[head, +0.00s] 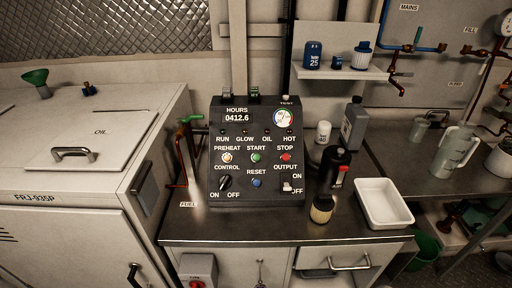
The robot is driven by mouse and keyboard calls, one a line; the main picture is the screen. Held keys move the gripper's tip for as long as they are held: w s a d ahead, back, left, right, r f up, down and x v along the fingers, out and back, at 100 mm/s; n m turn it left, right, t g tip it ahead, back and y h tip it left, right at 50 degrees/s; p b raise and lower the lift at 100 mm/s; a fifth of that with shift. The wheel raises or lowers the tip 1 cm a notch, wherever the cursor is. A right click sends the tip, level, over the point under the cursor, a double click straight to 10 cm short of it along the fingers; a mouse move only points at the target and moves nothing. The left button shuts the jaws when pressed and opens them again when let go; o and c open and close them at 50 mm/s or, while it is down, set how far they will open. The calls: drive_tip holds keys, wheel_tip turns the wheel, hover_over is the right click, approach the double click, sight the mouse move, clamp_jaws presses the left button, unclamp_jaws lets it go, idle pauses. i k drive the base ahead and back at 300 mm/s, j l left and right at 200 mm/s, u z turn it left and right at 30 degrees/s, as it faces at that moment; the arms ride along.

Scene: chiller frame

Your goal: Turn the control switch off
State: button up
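The control switch (225,183) is a black rotary knob low on the left of a dark control panel (213,150), in the head view. CONTROL is printed above it, with ON below left and OFF below right. The knob looks slanted, but it is too small to tell which label it points to. To its right are the blue RESET button (256,183) and the pale OUTPUT switch (287,187), which has its own ON and OFF labels. My gripper is not in view.
The panel stands on a steel counter (240,226). Right of it are a black bottle (333,170), a dark jar with a tan band (321,209) and a white tray (383,204). A grey cabinet (85,150) adjoins on the left. The space before the panel is clear.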

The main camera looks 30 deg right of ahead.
sight(225, 181)
drive_tip(key=k+l+u, duration=0.1)
drive_tip(key=l+u, duration=0.3)
drive_tip(key=k+l+u, duration=0.1)
drive_tip(key=u, duration=0.25)
drive_tip(key=l, duration=0.1)
